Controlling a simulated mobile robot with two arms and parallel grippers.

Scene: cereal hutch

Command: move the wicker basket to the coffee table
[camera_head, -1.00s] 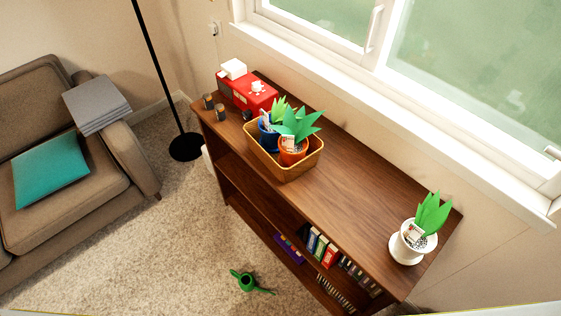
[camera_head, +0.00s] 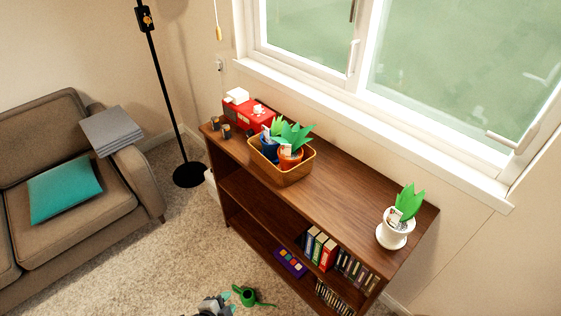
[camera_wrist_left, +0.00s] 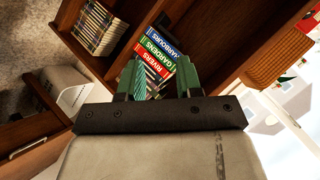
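The tan wicker basket (camera_head: 296,176) stands upright on top of the wooden shelf unit, holding a blue pot (camera_head: 269,146) and an orange pot (camera_head: 289,159) with green plants. Its woven side also shows at the upper right of the left wrist view (camera_wrist_left: 275,48). My left gripper (camera_head: 222,302) is at the bottom edge of the head view, low in front of the shelf and well apart from the basket. In the left wrist view its green-padded fingers (camera_wrist_left: 158,80) are spread and empty, with books behind them. My right gripper is out of view. I cannot identify the coffee table.
The shelf unit (camera_head: 345,207) stands below the window, with a red box (camera_head: 246,115) and a white-potted plant (camera_head: 393,232) on top. Books (camera_head: 320,249) fill a lower shelf. A sofa (camera_head: 125,204) and floor lamp (camera_head: 188,175) are left.

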